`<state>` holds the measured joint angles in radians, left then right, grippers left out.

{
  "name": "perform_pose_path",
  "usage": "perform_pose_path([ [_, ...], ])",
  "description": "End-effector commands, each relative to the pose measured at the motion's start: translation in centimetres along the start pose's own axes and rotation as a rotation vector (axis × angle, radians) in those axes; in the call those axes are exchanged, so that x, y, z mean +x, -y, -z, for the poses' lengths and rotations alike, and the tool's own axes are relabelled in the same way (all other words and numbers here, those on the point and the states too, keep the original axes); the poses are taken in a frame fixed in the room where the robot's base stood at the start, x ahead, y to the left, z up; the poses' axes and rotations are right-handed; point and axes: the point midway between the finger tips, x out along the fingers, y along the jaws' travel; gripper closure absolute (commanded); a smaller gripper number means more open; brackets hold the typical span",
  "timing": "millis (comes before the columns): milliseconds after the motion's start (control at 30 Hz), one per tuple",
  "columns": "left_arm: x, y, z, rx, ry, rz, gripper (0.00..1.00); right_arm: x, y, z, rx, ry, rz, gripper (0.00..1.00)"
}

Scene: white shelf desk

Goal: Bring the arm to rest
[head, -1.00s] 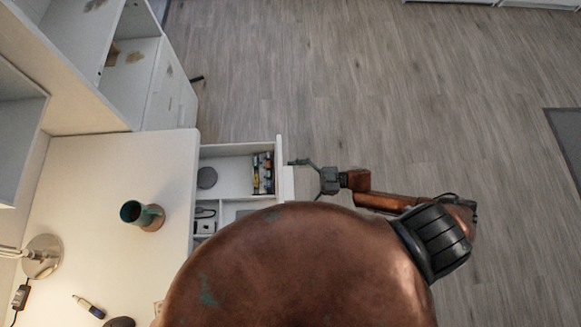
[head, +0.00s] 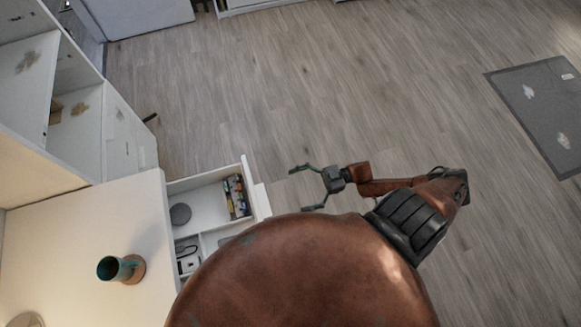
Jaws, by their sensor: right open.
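My right gripper (head: 303,188) is open and empty in the head view. It hangs over the bare floor, a little to the right of the open drawer (head: 263,200), with a visible gap between its fingertips and the drawer front. My right arm comes from the lower right. My left gripper is not in view. A large brown part of my own body covers the bottom middle and hides part of the drawer and desk.
The pulled-out drawer holds a dark round object (head: 181,214), several small coloured items (head: 237,197) and a white device (head: 189,264). The wooden floor (head: 400,100) is clear; a grey mat (head: 545,105) lies at right.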

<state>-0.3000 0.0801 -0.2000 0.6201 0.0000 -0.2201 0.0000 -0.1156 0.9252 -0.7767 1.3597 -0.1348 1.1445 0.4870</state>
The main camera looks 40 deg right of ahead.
Motion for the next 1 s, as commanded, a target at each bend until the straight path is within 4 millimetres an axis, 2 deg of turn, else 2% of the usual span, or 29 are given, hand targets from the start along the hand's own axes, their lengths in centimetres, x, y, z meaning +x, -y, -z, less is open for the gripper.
perform_pose_path([
  [500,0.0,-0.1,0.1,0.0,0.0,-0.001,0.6,0.0,-0.1,-0.1,-0.001,0.002,-0.003,0.0],
  [567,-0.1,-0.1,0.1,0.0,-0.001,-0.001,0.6,0.0,-0.4,-0.6,-0.004,0.013,-0.022,0.0],
  [633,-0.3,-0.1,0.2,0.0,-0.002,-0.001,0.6,0.0,-1.5,-2.0,-0.013,0.045,-0.076,0.0],
  [667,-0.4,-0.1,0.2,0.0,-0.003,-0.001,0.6,-0.1,-2.1,-2.9,-0.018,0.068,-0.111,0.0],
  [767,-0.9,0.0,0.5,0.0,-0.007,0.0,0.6,-1.3,-4.9,-7.6,-0.026,0.182,-0.278,0.0],
  [833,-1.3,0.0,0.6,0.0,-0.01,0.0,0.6,-3.1,-6.5,-11.9,-0.015,0.294,-0.414,0.0],
  [933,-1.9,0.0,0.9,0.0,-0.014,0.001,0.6,-6.7,-7.0,-18.4,0.034,0.468,-0.59,0.0],
  [1000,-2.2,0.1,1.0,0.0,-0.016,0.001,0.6,-9.5,-5.8,-22.6,0.089,0.592,-0.689,0.0],
])
